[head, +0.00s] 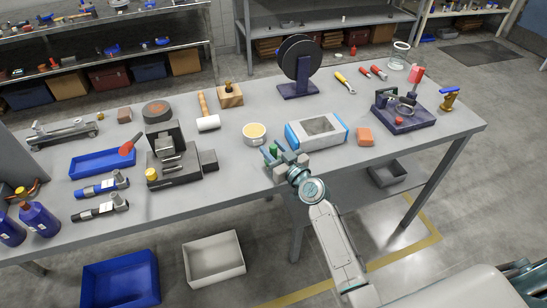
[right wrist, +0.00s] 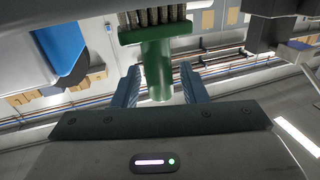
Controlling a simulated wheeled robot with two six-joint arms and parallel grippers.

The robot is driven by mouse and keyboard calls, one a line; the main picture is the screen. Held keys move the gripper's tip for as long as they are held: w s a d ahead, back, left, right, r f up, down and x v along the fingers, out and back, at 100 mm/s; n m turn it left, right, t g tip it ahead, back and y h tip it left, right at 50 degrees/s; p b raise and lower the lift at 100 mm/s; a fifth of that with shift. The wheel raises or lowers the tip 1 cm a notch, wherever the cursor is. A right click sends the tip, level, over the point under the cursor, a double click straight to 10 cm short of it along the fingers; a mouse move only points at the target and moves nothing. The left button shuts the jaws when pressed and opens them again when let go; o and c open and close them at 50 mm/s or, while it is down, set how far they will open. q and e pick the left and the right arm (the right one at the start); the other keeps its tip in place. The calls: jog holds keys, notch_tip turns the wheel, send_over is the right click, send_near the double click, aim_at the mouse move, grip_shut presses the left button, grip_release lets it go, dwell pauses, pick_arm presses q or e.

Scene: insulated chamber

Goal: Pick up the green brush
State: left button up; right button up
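The green brush (right wrist: 158,68) has a green round handle and a green block with pale bristles, seen at the top middle of the right wrist view. In the head view only a small green part of it (head: 273,150) shows, by the table's front edge; my gripper hides the rest. My right gripper (right wrist: 160,88) is open, with one finger on each side of the brush handle and a visible gap on both sides. In the head view the right gripper (head: 282,157) is at the front edge of the table. My left gripper is not in view.
A yellow-topped cup (head: 254,133) stands just behind. A black stepped fixture (head: 172,160) is to the left. Bare table lies between.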

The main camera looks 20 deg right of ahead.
grip_shut()
